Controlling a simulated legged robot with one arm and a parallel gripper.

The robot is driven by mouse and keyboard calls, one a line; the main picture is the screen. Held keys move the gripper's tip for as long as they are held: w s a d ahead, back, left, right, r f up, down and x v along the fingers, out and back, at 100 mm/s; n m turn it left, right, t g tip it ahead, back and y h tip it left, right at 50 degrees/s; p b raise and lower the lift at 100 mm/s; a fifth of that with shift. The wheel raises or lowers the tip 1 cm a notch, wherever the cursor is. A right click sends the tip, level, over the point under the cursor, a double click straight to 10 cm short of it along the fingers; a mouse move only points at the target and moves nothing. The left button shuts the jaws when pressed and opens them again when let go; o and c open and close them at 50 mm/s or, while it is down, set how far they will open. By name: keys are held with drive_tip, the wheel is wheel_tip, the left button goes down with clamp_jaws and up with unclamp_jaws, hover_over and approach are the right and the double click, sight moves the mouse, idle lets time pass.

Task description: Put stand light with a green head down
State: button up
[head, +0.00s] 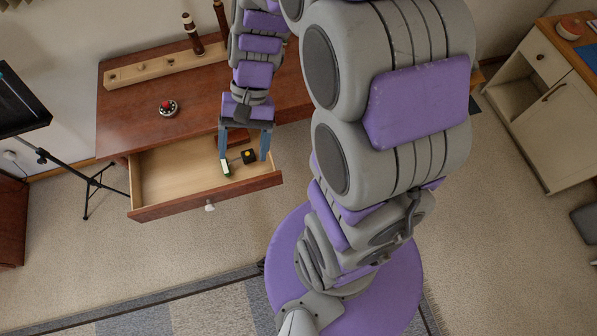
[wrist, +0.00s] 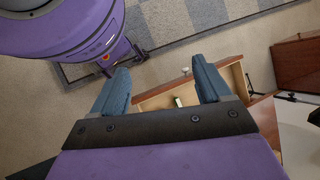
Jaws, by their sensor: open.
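A small item with a green and white end (head: 227,168) and a dark block with a yellow spot (head: 249,157) lies in the open drawer (head: 160,180) of the brown desk. It looks like the stand light with the green head, but it is small, and I cannot tell if its parts are joined. My gripper (head: 243,156) is open, its blue fingers apart, above the right part of the drawer. Nothing shows held between the fingers. In the wrist view my gripper (wrist: 160,68) is open, with a small pale piece (wrist: 178,102) visible in the drawer beyond.
The desk top (head: 130,95) holds a dark round timer-like object (head: 168,107) and a long wooden block (head: 165,66) with dark upright pieces. A black music stand (head: 20,100) stands at left. A cream cabinet (head: 545,105) stands at right. Carpet before the drawer is clear.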

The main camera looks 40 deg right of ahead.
drive_tip(key=s+d+r+n+t+h, duration=0.1)
drive_tip(key=s+d+r+n+h, duration=0.1)
drive_tip(key=s, duration=0.5)
drive_tip(key=s+d+r+n+t+h, duration=0.1)
drive_tip(key=s+d+r+n+h, duration=0.1)
drive_tip(key=s, duration=0.5)
drive_tip(key=shift+r+n+h, duration=0.6)
drive_tip(key=shift+h, duration=0.2)
